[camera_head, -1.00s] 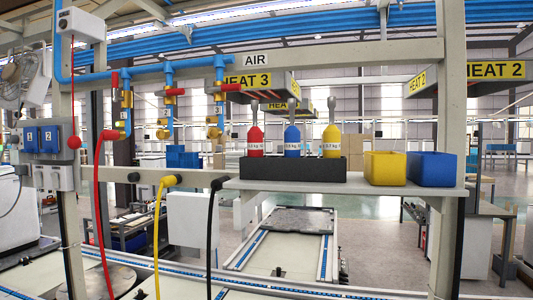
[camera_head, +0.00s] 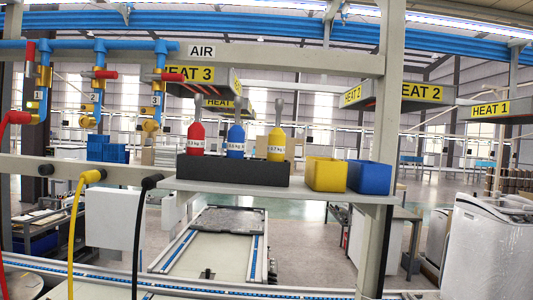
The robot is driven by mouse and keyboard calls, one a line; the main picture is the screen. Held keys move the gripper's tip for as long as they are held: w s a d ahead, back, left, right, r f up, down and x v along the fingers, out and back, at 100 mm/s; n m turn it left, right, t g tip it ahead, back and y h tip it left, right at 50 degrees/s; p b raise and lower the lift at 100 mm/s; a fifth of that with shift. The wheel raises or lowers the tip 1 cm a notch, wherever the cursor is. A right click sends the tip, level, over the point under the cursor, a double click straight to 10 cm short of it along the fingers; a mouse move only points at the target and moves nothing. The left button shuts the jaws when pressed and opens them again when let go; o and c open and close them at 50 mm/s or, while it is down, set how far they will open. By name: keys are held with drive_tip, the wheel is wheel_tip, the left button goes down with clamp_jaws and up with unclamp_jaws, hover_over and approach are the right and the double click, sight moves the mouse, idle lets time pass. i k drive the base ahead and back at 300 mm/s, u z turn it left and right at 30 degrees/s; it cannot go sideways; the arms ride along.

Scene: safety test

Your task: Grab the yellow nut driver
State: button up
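The yellow nut driver (camera_head: 276,143) stands upright in a black holder (camera_head: 232,173), with its metal tip pointing up and a white label around it. It is the rightmost of three drivers. The blue driver (camera_head: 235,140) stands to its left, and the red driver (camera_head: 196,138) is farther left. The holder sits on a grey shelf (camera_head: 240,190) fixed to a frame. My gripper is not in view, so its distance from the driver does not show.
A yellow bin (camera_head: 326,175) and a blue bin (camera_head: 369,177) stand right of the holder. A frame post (camera_head: 388,100) rises behind the shelf's right end. Yellow (camera_head: 75,235) and black (camera_head: 139,235) hoses hang at the left. A conveyor (camera_head: 212,245) lies below.

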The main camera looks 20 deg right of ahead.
sight(275, 145)
drive_tip(key=i, duration=0.9)
drive_tip(key=z, duration=0.1)
